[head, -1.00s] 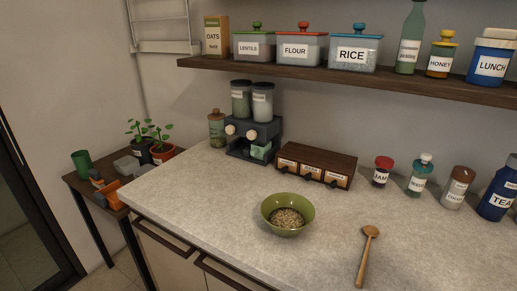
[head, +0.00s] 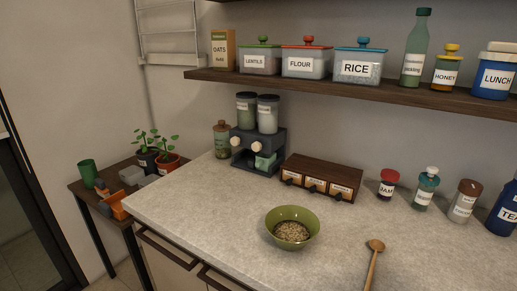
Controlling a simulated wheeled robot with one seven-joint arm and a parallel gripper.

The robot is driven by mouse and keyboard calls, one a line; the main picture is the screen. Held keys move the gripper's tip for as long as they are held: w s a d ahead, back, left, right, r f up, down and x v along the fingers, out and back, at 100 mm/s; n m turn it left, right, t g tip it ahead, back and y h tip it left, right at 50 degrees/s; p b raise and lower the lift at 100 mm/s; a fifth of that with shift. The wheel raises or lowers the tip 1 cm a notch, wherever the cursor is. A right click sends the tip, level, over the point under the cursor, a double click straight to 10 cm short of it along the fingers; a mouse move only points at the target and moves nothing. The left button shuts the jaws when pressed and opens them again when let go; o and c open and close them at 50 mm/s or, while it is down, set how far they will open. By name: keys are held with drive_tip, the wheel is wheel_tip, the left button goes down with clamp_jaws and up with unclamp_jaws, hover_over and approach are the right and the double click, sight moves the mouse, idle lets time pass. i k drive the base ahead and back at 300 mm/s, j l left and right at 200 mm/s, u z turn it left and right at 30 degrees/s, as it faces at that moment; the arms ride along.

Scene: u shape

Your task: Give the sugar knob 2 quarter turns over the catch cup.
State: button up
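A dark dispenser (head: 258,148) stands at the back left of the counter. It carries two clear canisters with dark lids: the left one (head: 246,110) holds greenish contents, the right one (head: 267,114) whitish contents. Their labels are too small to read, so I cannot tell for sure which is sugar. Two pale round knobs sit on its front, a left knob (head: 235,141) and a right knob (head: 257,147). A pale green cup (head: 264,163) sits in the dispenser's lower bay, under the right side. My gripper is not in view.
A green bowl (head: 292,228) of grain stands mid-counter, with a wooden spoon (head: 373,262) to its right. A small drawer box (head: 322,177) is right of the dispenser. A shelf (head: 350,88) with containers overhangs the back. The counter's front left is clear.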

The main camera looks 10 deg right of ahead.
sight(256, 146)
drive_tip(key=i+j, duration=0.25)
drive_tip(key=j, duration=0.2)
drive_tip(key=i+j, duration=0.3)
drive_tip(key=j, duration=0.2)
drive_tip(key=i+j, duration=0.25)
drive_tip(key=j, duration=0.25)
drive_tip(key=u, duration=0.05)
